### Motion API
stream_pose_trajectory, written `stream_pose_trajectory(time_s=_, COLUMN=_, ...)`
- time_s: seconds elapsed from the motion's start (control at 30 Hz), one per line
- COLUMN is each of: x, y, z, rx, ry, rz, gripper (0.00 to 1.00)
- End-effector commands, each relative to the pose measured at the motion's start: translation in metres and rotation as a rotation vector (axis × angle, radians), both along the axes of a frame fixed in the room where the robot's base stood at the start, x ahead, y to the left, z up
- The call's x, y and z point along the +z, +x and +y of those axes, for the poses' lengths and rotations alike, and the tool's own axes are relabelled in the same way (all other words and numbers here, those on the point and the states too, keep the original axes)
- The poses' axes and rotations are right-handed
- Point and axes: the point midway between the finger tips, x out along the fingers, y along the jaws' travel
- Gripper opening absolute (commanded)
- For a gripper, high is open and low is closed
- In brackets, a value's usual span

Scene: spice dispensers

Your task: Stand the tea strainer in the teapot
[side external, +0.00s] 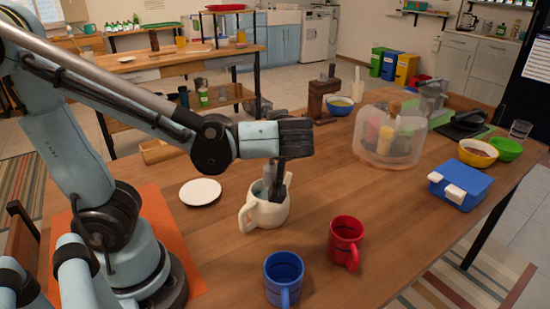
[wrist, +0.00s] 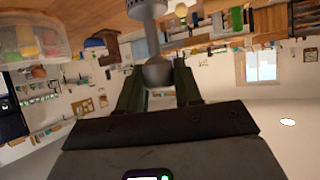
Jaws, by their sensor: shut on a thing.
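The tea strainer (wrist: 153,40) is grey, with a ball-shaped end and a stem running up to a perforated part at the wrist view's top edge. My gripper (wrist: 157,78) is shut on its ball end. In the side view my gripper (side external: 281,178) points down over the mouth of the cream teapot (side external: 266,214). A grey piece, likely the strainer (side external: 268,176), shows beside the dark fingers there. Whether its lower end is inside the pot or only in line with it, I cannot tell. The teapot stands upright, its handle toward the left front.
A red mug (side external: 345,239) and a blue mug (side external: 284,277) stand in front of the teapot. A white saucer (side external: 200,192) lies to its left. A translucent container (side external: 389,138) and a blue box (side external: 460,186) are to the right. Bare table lies between teapot and container.

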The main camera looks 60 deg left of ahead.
Motion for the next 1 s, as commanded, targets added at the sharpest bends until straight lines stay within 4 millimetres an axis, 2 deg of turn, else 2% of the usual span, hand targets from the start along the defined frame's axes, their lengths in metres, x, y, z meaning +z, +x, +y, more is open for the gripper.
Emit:
stream_pose_trajectory(time_s=0.1, x=0.0, y=0.0, z=0.0, rx=0.0, ry=0.0, rz=0.0, gripper=0.0)
stream_pose_trajectory(time_s=0.13, x=0.0, y=0.0, z=0.0, rx=0.0, ry=0.0, rz=0.0, gripper=0.35)
stream_pose_trajectory(time_s=0.3, x=0.0, y=0.0, z=0.0, rx=0.0, ry=0.0, rz=0.0, gripper=0.61)
stream_pose_trajectory(time_s=0.33, x=0.0, y=0.0, z=0.0, rx=0.0, ry=0.0, rz=0.0, gripper=0.64)
stream_pose_trajectory(time_s=0.6, x=0.0, y=0.0, z=-0.001, rx=0.0, ry=0.0, rz=0.0, gripper=0.64)
stream_pose_trajectory(time_s=0.73, x=0.004, y=-0.002, z=-0.007, rx=-0.002, ry=0.0, rz=0.0, gripper=0.64)
stream_pose_trajectory(time_s=1.0, x=0.026, y=-0.018, z=-0.045, rx=-0.007, ry=0.0, rz=0.001, gripper=0.64)
